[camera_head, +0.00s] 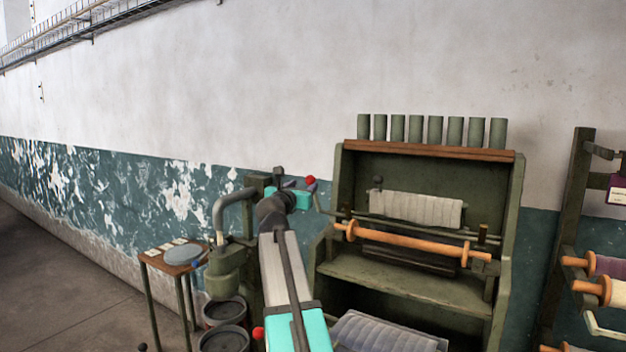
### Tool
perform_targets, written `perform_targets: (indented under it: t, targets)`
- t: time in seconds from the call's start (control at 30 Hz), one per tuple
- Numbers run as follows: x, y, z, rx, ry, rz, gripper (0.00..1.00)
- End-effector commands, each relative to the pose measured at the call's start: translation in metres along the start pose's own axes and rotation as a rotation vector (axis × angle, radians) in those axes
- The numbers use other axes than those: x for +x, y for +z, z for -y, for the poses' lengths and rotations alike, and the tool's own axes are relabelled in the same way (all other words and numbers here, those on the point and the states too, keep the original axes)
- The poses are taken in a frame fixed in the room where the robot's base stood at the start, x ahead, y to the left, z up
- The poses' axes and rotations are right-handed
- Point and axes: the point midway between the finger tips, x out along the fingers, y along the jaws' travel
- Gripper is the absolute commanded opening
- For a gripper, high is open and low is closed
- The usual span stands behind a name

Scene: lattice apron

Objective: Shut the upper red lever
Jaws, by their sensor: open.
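The upper red lever shows as a red ball knob (310,181) just left of the green wooden cabinet, above the bent grey pipe. My gripper (294,184) is beside the knob, on its left, and is open. Its fingers are small and partly hidden by my cyan wrist, so I cannot tell whether they touch the lever. Most of the lever's arm is hidden or too small to make out. A second red knob (258,333) shows lower down, to the left of my arm.
The green cabinet (519,190) holds rollers and pale cloth, with several green cylinders (432,130) on top. A small table (150,258) with a round grey dish (183,254) stands left. Round tubs (224,311) are below the pipe (219,215). A spool rack (577,200) stands right.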

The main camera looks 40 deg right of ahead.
Motion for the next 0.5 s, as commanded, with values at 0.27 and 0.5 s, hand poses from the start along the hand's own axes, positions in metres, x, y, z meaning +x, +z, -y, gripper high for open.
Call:
perform_targets:
  t: [0.27, 0.5]
  targets:
    - [0.009, 0.0, 0.0, 0.001, -0.001, -0.002, 0.47]
    - [0.03, 0.001, -0.001, 0.001, -0.001, -0.001, 0.47]
